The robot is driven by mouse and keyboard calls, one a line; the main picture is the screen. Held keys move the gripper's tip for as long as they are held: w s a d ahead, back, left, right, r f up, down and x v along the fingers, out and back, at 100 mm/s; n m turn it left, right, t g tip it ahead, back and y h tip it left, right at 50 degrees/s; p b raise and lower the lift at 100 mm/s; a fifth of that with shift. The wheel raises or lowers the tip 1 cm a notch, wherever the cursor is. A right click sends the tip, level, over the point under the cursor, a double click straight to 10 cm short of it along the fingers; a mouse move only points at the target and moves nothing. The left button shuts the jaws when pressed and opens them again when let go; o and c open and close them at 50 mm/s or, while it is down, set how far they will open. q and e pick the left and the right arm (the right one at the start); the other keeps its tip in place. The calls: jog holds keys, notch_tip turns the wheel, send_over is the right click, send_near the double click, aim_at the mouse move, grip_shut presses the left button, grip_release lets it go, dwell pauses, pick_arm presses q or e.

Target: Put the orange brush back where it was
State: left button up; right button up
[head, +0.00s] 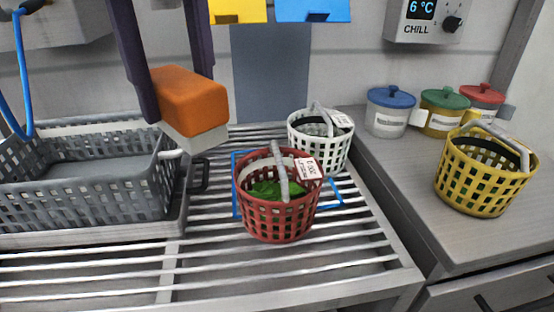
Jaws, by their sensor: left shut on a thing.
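The orange brush (188,98) has an orange block on top and pale bristles below. My left gripper (177,90) is shut on the brush, with one dark finger on each side of the block. The brush hangs above the slatted metal rack, between the grey crate and the red basket. Its bristles point down and appear clear of the rack. My right gripper is not in view.
A grey perforated crate (60,210) stands on the left. A red basket (277,222) with greens sits inside a blue outline on the slatted rack (240,285); a white basket (335,158) is behind it. A yellow basket (482,180) and lidded jars stand on the right counter (395,165). Yellow (238,10) and blue (312,9) holders hang above.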

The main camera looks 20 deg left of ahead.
pick_arm(q)
jog(key=f+m+b, duration=0.1)
jog(key=m, duration=0.1)
jog(key=a+f+m, duration=0.1)
jog(key=f+m, duration=0.1)
jog(key=f+m+b, duration=0.1)
jog(key=f+m, duration=0.1)
jog(key=shift+a+b, duration=0.25)
jog(key=shift+b, duration=0.1)
jog(key=shift+m, duration=0.4)
notch_tip(320, 180, down, 20)
jog(key=b, duration=0.4)
jog(key=o, duration=1.2)
jog(key=shift+f, duration=0.1)
